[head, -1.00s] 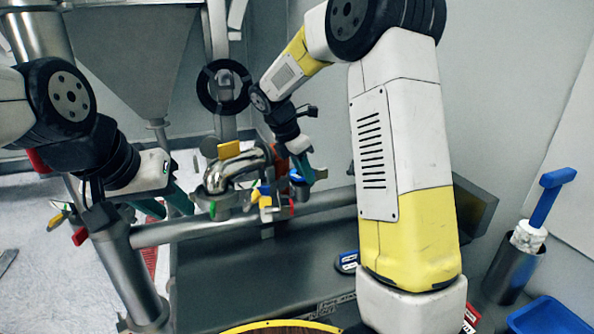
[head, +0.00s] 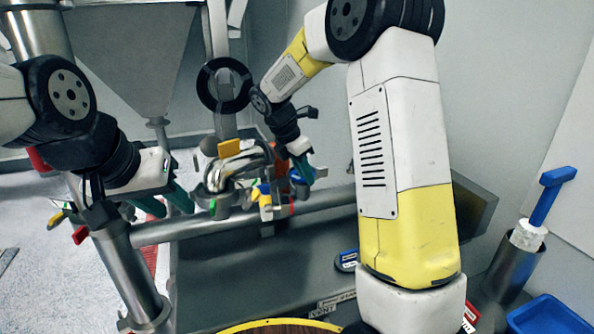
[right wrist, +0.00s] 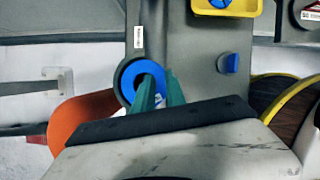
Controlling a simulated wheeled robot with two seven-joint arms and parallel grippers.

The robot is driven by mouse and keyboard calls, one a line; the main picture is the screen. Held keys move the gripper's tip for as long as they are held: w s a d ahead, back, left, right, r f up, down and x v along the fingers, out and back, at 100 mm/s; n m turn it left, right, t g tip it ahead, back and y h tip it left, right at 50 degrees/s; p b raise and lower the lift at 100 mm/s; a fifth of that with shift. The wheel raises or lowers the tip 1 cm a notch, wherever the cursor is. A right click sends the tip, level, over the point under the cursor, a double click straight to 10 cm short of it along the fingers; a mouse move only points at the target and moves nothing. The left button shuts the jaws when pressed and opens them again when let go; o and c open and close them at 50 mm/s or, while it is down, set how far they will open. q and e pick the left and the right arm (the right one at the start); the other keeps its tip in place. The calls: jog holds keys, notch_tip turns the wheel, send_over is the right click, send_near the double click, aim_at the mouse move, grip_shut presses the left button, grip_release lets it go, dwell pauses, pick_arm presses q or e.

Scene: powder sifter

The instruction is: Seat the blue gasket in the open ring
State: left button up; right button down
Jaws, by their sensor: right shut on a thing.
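A blue gasket (right wrist: 150,73), a thick ring, shows in the right wrist view at the tips of my right gripper (right wrist: 160,92). Its green fingers are shut on it and cover its lower part. A dark grey ring (right wrist: 122,80) shows around the gasket's left edge; I cannot tell whether the gasket sits in it or is in front of it. In the head view my right gripper (head: 303,168) is beside the polished pipe elbow (head: 230,165), with blue near its fingers. My left gripper (head: 168,205) is apart from it, left of the elbow, its green fingers spread and empty.
An orange part (right wrist: 85,115) is close to the right fingers. Coloured clamp pieces (head: 268,198) crowd the elbow above a horizontal steel pipe (head: 330,197). A blue-topped item (head: 347,260) lies on the grey bench. A blue tray (head: 548,316) is at far right.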

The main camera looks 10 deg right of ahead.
jog(key=shift+r, duration=0.4)
jog(key=shift+d, duration=0.15)
dwell(0.4)
jog(key=shift+f, duration=0.6)
dwell(0.9)
jog(key=c, duration=1.3)
grip_release()
jog(key=shift+r, duration=0.1)
jog(key=w+v, duration=0.1)
jog(key=v, duration=0.6)
jog(key=shift+s+r, duration=0.35)
jog(key=shift+s, duration=0.15)
